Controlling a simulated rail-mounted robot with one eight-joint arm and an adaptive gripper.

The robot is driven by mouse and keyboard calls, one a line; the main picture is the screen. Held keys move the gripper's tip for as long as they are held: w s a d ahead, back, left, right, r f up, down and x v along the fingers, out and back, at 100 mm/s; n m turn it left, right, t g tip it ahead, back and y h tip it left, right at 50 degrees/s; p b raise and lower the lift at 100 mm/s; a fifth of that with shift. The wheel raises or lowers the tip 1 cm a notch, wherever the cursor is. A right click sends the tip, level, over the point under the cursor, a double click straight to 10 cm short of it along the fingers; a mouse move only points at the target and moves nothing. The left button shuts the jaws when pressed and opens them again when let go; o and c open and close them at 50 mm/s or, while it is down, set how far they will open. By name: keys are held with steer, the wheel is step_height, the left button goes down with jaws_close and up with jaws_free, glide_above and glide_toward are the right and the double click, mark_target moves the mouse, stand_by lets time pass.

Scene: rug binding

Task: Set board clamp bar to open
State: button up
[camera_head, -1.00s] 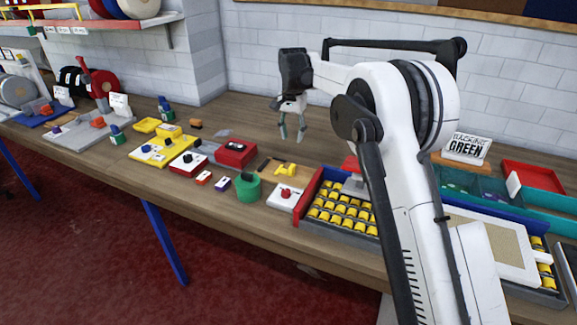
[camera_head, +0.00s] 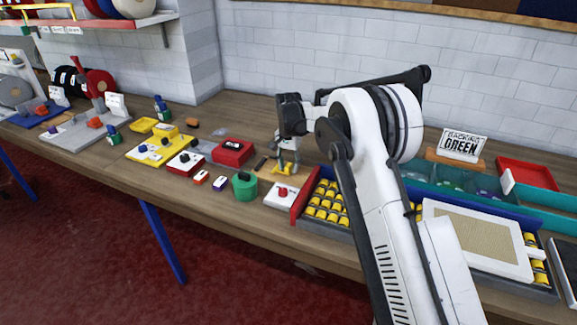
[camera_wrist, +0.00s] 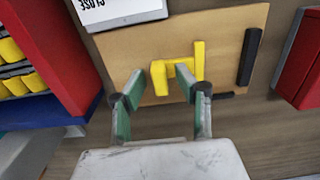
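A wooden board (camera_wrist: 222,30) carries a yellow bent handle (camera_wrist: 178,65) and a separate dark bar (camera_wrist: 249,56) along one side; I cannot tell which part is the clamp bar. In the head view the yellow handle (camera_head: 280,169) and the dark bar (camera_head: 261,163) show on the table. My gripper (camera_wrist: 159,76) is open, with its green-padded fingers pointing down towards the board. In the head view my gripper (camera_head: 287,166) is just above the handle.
A white block with a red knob (camera_head: 282,194) and a tray of yellow rollers (camera_head: 325,202) stand close on the right. A red box (camera_head: 232,152) and a green round container (camera_head: 245,187) are on the left. Free table lies behind the board.

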steer(key=shift+f, duration=0.2)
jaws_close()
stand_by(0.3)
